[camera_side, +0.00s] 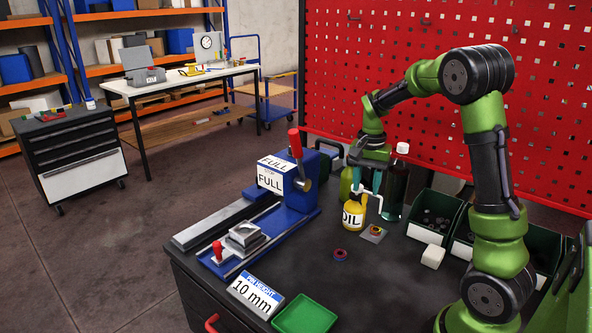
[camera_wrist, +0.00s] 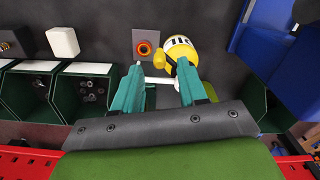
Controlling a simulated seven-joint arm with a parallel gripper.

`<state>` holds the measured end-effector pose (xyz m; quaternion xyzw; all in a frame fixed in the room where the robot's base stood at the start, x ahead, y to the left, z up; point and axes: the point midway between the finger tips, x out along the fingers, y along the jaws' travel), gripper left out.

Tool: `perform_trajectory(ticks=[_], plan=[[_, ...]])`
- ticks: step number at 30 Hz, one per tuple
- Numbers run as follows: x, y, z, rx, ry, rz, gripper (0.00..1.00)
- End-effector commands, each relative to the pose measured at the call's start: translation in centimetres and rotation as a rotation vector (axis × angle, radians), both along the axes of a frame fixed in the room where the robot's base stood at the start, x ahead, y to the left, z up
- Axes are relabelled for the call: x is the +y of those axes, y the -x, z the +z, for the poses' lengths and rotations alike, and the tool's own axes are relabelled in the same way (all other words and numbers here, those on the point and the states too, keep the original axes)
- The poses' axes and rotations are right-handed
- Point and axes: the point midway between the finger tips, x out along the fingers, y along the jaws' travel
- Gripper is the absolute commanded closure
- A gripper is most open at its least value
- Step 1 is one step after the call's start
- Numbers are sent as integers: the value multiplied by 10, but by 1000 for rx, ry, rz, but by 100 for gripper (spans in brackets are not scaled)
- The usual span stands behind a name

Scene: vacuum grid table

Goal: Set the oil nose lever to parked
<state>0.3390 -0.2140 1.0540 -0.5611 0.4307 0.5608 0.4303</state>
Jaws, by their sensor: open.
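The yellow oil can (camera_side: 354,214) with an OIL label stands upright on the dark bench; it also shows in the wrist view (camera_wrist: 182,50). A white nose lever (camera_side: 374,192) reaches out from its top. In the wrist view the white lever (camera_wrist: 160,82) crosses the gap between my fingertips. My gripper (camera_side: 367,184), with teal fingers, is open around or just above the lever, pointing down; its fingers also show in the wrist view (camera_wrist: 158,75). I cannot tell whether a finger touches the lever. The fingers hide part of it.
A dark bottle (camera_side: 395,190) with a white cap stands close behind the can. A small plate with an orange ring (camera_side: 375,232) lies beside it. Green bins (camera_side: 437,213) and a white block (camera_side: 433,256) are to the right. A blue FULL/STOP fixture (camera_side: 300,195) stands left.

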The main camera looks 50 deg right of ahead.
Motion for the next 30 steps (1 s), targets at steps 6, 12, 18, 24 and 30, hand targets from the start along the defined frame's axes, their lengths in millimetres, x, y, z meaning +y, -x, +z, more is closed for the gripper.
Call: perform_trajectory(ticks=[6,12,18,24,30], plan=[[0,1,-32,1,-1,-1,58],[0,0,-42,-1,1,-1,58],[0,0,-42,-1,1,0,58],[0,0,-42,0,1,0,83],[-1,1,-42,3,1,-3,100]])
